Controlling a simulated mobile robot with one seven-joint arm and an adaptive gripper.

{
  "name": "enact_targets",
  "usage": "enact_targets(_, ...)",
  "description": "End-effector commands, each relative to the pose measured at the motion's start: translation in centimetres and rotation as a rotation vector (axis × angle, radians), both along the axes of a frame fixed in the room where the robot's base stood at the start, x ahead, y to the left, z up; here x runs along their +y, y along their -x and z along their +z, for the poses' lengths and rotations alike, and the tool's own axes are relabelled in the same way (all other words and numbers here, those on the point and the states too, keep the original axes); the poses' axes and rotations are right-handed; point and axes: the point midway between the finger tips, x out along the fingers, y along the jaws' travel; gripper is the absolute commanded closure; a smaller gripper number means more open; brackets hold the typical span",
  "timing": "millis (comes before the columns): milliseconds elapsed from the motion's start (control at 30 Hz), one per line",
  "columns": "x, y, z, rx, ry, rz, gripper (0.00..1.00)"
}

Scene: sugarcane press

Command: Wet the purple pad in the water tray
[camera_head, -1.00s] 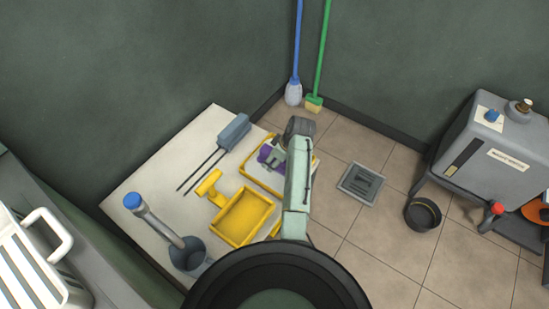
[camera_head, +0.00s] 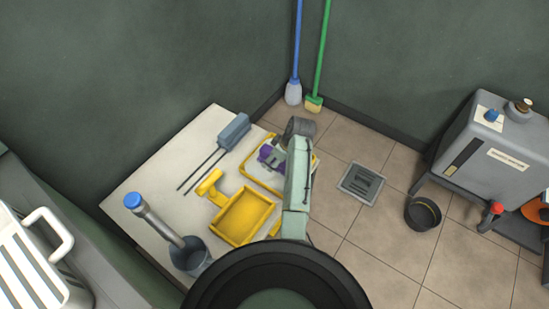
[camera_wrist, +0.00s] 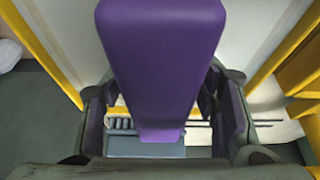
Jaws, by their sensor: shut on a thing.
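The purple pad (camera_wrist: 160,60) fills the upper middle of the wrist view, between the two fingers of my gripper (camera_wrist: 165,118). My gripper is shut on it. In the head view my gripper (camera_head: 272,158) is over the yellow-rimmed water tray (camera_head: 255,178), with my arm covering the tray's right part. In the wrist view the tray's yellow rim (camera_wrist: 45,50) shows left of the pad, with a pale tray floor on both sides. The pad's underside is hidden, so I cannot tell whether it touches the water.
A yellow dustpan-like scoop (camera_head: 243,215) lies just in front of the tray. A grey two-pronged tool (camera_head: 233,131) lies behind-left. A grey pot with a blue-topped handle (camera_head: 190,258) stands front left. A floor drain (camera_head: 361,183) and black bowl (camera_head: 423,214) are right.

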Motion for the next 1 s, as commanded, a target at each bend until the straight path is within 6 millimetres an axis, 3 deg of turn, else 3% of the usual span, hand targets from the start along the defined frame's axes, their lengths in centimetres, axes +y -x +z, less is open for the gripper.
enact_targets(367,0.0,0.1,0.2,0.002,0.001,-0.001,0.68)
enact_targets(1000,0.0,0.0,5.4,0.000,0.000,0.000,0.68)
